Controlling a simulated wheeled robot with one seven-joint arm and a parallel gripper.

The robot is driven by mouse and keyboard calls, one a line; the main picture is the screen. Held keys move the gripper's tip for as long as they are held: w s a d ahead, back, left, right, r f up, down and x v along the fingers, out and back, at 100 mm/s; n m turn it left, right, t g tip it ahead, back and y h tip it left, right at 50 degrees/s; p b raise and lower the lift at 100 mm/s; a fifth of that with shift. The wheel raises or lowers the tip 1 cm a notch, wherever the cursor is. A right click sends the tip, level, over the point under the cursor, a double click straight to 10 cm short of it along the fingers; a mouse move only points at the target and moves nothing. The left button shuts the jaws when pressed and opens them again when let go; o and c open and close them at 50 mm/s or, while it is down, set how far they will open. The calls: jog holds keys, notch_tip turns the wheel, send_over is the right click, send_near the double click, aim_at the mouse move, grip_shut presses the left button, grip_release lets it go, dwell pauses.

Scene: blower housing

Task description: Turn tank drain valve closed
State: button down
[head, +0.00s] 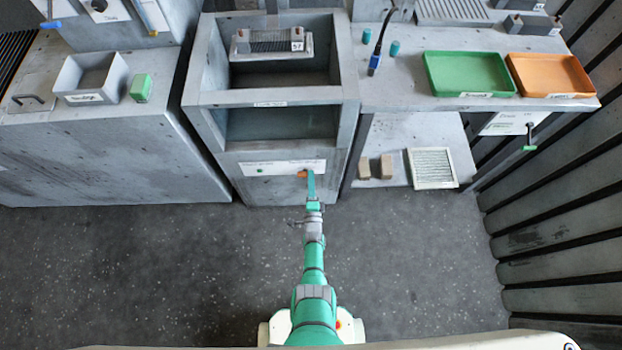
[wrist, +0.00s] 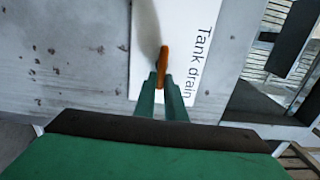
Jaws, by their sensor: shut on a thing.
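The tank drain valve handle (wrist: 162,62) is an orange lever in front of a white label plate reading "Tank drain" (wrist: 197,45). In the head view the orange handle (head: 302,174) shows at the right part of the white plate (head: 260,167) on the tank's front. My gripper (wrist: 161,82) has its two green fingers shut on the near end of the orange handle. In the head view my gripper (head: 309,178) is at the tank front, partly covering the plate's right end. The valve body behind the handle is hidden.
The grey tank (head: 222,150) has an open top with a grey part (head: 270,43) in it. A bench with a green tray (head: 468,55) and an orange tray (head: 550,92) stands right. A vent panel (head: 432,168) is below. The floor (head: 130,270) is clear.

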jog(key=c, duration=1.8)
grip_release()
jog(key=shift+s, duration=0.1)
jog(key=s, duration=1)
jog(key=shift+s, duration=0.3)
jog(key=shift+s, duration=0.1)
